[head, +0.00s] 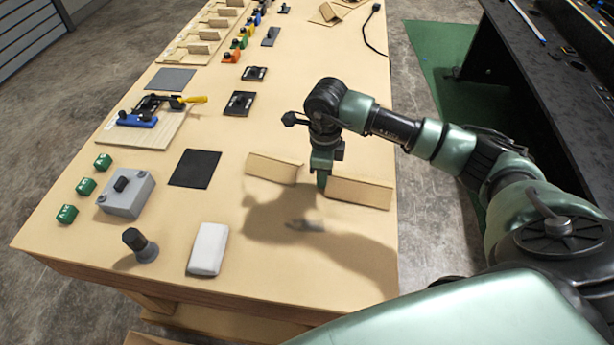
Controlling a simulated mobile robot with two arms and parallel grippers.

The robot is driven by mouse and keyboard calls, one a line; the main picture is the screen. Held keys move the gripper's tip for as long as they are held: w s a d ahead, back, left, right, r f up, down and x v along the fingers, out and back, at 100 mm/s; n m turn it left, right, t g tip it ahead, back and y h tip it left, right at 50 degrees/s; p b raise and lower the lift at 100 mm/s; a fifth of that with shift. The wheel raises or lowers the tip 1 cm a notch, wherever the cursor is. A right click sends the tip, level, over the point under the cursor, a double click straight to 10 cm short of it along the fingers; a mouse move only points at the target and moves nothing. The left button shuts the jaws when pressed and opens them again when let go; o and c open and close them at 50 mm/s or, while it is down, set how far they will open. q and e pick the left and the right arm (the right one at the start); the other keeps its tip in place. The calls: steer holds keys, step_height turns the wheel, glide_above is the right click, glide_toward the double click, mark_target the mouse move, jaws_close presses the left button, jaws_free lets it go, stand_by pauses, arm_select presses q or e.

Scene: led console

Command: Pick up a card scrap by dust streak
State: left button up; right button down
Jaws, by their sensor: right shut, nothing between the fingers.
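Two folded tan card scraps stand on the table: a left one (272,168) and a right one (360,191). A faint grey dust streak (305,225) lies on the tabletop in front of them, partly in my arm's shadow. My right gripper (321,186) points down between the two scraps, close to the near end of each. It is shut and holds nothing. Whether it touches either scrap cannot be told from this view. My left gripper is not in view.
A white block (208,249), a dark knob (140,245), a grey switch box (126,193) and a black pad (195,168) are to the left. Several green blocks (67,213) line the left edge. The table (270,270) is clear at the front right.

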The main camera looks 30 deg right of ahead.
mark_target(350, 182)
steer(key=s+d, duration=0.1)
steer(key=s+d+b, duration=0.1)
steer(key=d, duration=0.1)
steer(key=s+d+b, duration=0.1)
steer(key=shift+s+d+f, duration=0.15)
steer(key=shift+s+d, duration=0.1)
steer(key=shift+d, duration=0.15)
steer(key=shift+s+d+r, duration=0.2)
steer(key=shift+s+d, duration=0.15)
